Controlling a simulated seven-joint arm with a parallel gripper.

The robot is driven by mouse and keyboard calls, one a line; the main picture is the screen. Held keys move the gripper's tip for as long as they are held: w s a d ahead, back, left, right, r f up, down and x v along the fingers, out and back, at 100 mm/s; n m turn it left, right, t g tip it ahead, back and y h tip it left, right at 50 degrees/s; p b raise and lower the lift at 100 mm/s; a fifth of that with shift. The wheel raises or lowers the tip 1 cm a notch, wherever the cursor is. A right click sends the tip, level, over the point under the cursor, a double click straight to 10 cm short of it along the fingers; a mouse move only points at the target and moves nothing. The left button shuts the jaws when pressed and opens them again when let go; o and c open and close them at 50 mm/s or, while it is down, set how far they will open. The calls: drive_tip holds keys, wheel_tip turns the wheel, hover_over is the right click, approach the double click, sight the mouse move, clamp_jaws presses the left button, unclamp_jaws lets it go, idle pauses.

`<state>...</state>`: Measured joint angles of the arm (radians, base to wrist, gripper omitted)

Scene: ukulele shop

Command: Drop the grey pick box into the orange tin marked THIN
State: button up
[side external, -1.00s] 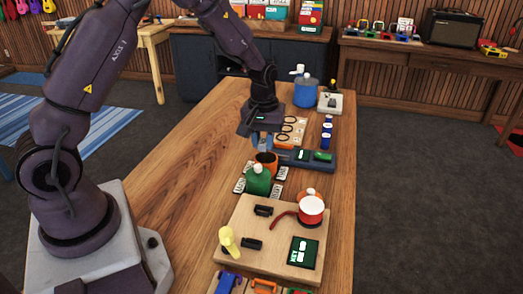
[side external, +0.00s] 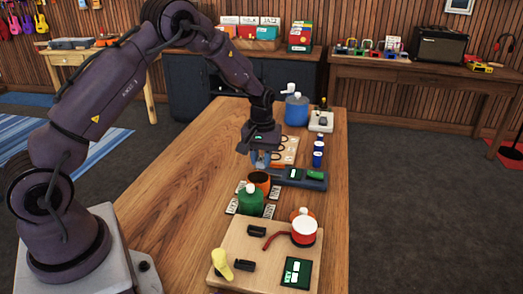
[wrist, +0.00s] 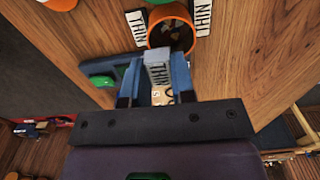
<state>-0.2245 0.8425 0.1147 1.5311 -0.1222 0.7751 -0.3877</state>
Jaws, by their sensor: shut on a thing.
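The box sits between the two blue fingers. The orange tin (wrist: 160,36) is just beyond the fingertips in that view, its mouth open and dark bits inside. In the side view my gripper (side external: 262,160) is above and just behind the orange tin (side external: 265,188). The box cannot be made out clearly there, and the tin is partly hidden by a green bottle.
A wooden board (side external: 235,240) with a red pot (side external: 304,232) is nearer the camera. The table's left side is clear.

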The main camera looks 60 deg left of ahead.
sight(262, 159)
drive_tip(key=shift+f, duration=0.1)
drive_tip(key=o, duration=1)
wheel_tip(262, 159, up, 13)
idle(0.3)
